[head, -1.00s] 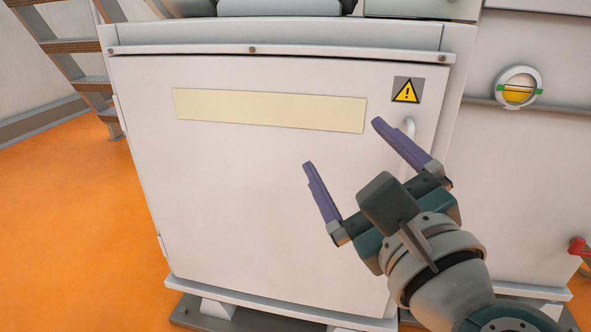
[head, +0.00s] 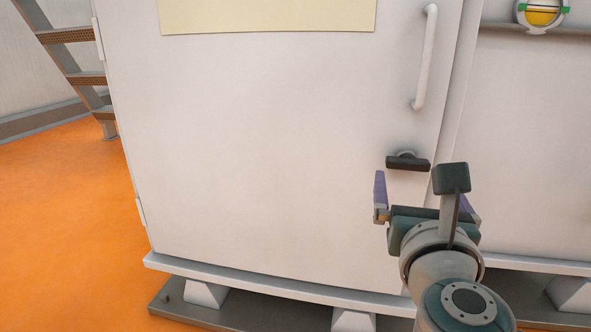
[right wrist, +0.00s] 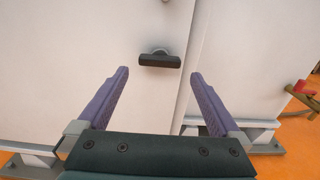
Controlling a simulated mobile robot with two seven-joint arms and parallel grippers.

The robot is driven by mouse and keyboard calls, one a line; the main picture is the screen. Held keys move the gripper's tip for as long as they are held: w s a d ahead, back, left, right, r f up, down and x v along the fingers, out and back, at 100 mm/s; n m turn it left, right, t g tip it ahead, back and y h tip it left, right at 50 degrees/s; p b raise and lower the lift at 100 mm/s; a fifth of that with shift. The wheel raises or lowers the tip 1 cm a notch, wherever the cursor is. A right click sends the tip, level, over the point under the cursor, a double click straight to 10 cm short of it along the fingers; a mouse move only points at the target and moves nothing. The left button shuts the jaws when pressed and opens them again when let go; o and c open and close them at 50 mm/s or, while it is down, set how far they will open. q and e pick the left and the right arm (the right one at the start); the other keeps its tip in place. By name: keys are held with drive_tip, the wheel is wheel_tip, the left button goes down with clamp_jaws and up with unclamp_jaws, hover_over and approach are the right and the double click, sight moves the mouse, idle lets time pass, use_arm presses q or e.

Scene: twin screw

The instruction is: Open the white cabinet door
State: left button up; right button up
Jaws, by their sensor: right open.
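The white cabinet door (head: 260,140) fills the middle of the head view and looks closed. A white vertical bar handle (head: 427,58) is at its upper right. Below it is a small black latch handle (head: 408,163), lying level; it also shows in the right wrist view (right wrist: 159,61). My right gripper (head: 420,190) is open and empty, just below the latch in the head view. In the right wrist view its purple fingers (right wrist: 160,85) point toward the door, with the latch ahead between and beyond their tips. My left gripper is not in view.
A base ledge (head: 270,283) runs under the door, above a grey plinth (head: 260,325). Stairs (head: 85,78) stand at the left on open orange floor (head: 60,220). A red valve handle (right wrist: 304,89) shows at the right of the wrist view.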

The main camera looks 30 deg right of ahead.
sight(408, 167)
drive_tip(key=b+x, duration=0.1)
drive_tip(key=x, duration=0.4)
drive_tip(key=shift+d, duration=0.1)
drive_tip(key=shift+c, duration=0.2)
clamp_jaws()
idle(0.5)
